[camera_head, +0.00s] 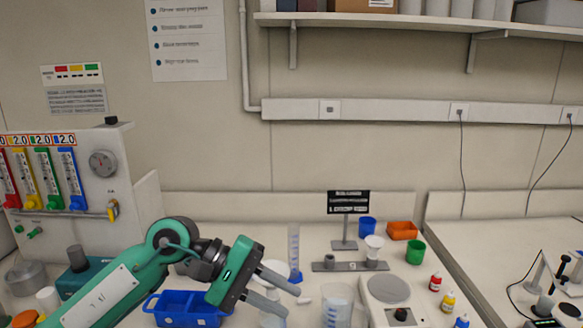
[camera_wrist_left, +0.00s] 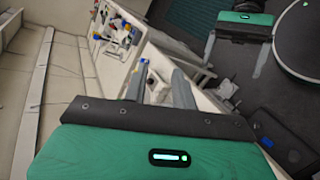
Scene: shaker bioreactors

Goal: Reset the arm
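My left arm (camera_head: 115,290) comes in from the left in the head view, bent over the bench. Its left gripper (camera_head: 291,301) is above the front of the bench, with its two grey fingers apart and nothing seen between them. In the left wrist view the same fingers (camera_wrist_left: 159,85) stand apart and empty. A second green gripper, my right one (camera_wrist_left: 236,54), shows at the upper right of the left wrist view, over the dark floor. Its two fingers are spread, with nothing seen between them. It is not in the head view.
A blue bin (camera_head: 182,309) is just left of the left gripper. A graduated cylinder (camera_head: 294,250) stands behind it, and a clear beaker (camera_head: 337,303) stands to its right. A white device with a grey round plate (camera_head: 389,289) and small bottles (camera_head: 435,282) are farther right.

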